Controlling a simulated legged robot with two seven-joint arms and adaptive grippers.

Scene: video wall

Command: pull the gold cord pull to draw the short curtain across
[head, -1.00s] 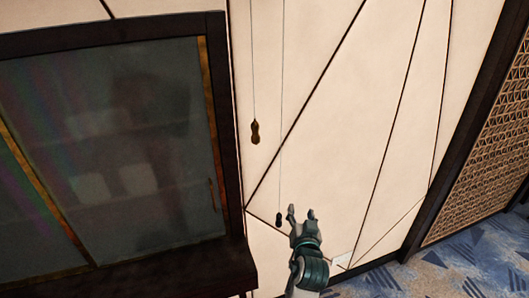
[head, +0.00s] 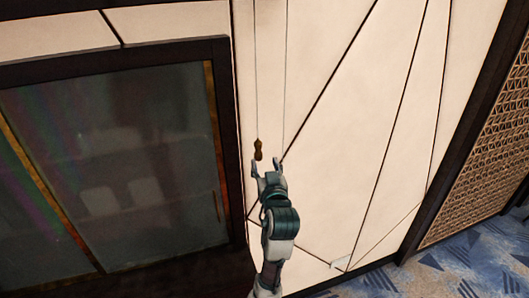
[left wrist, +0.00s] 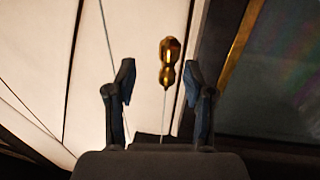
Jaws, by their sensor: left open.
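The gold cord pull (head: 258,149) hangs on a thin cord in front of the cream wall panel, just right of the dark-framed cabinet. My left gripper (head: 266,163) is open and empty, with its fingertips just below the pull in the head view. In the left wrist view the gold pull (left wrist: 169,62) shows between the two spread fingers (left wrist: 160,76), nearer the right one. I cannot tell whether any finger touches it. The short curtain is not seen in either view. My right gripper is not in view.
A second thin cord (head: 286,70) hangs just right of the gold one; its lower end is hidden near my gripper. The glass-fronted cabinet (head: 120,150) stands close on the left. A lattice panel (head: 475,150) and blue carpet (head: 450,268) lie to the right.

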